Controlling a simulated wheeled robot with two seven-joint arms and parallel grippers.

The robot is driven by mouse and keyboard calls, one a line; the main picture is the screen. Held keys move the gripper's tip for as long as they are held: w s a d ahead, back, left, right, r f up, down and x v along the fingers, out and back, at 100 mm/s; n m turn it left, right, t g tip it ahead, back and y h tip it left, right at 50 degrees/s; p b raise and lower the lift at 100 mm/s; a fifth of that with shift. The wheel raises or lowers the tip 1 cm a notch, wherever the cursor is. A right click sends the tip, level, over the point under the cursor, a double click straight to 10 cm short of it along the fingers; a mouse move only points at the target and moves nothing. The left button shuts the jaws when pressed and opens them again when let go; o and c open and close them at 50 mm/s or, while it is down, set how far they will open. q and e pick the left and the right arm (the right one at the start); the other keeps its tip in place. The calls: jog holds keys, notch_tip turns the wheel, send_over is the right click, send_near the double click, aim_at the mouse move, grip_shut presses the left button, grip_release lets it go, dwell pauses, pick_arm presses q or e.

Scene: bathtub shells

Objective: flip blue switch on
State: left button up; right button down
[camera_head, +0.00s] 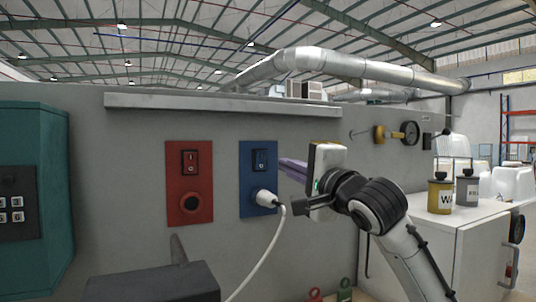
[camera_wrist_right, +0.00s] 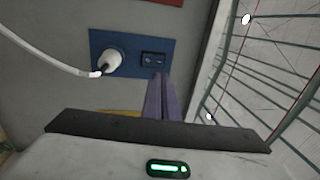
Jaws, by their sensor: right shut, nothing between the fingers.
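The blue switch (camera_head: 261,159) is a dark rocker at the top of a blue panel (camera_head: 246,190) on the grey wall. A white plug (camera_head: 265,198) with a white cable sits in the panel below the switch. My right gripper (camera_head: 284,163) is shut and empty, its purple fingers just right of the switch and pointing toward the panel. In the right wrist view, the switch (camera_wrist_right: 153,58) lies just beyond the fingertips (camera_wrist_right: 158,75). I cannot tell whether they touch, or which way the rocker is set. My left gripper is not in view.
A red panel (camera_head: 174,190) with its own switch and round socket is left of the blue one. A green box (camera_head: 48,145) with a keypad stands at far left. A ledge (camera_head: 220,103) runs above the panels. A white cabinet (camera_head: 425,250) with canisters stands at right.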

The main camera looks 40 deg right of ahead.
aim_at(262, 154)
jog(key=p+x, duration=0.3)
jog(key=x, duration=0.6)
jog(key=shift+w+d+r+p, duration=0.1)
jog(key=shift+w+r+p, duration=0.15)
jog(key=shift+p, duration=0.15)
jog(key=shift+w+d+f, duration=0.1)
jog(key=shift+w, duration=0.3)
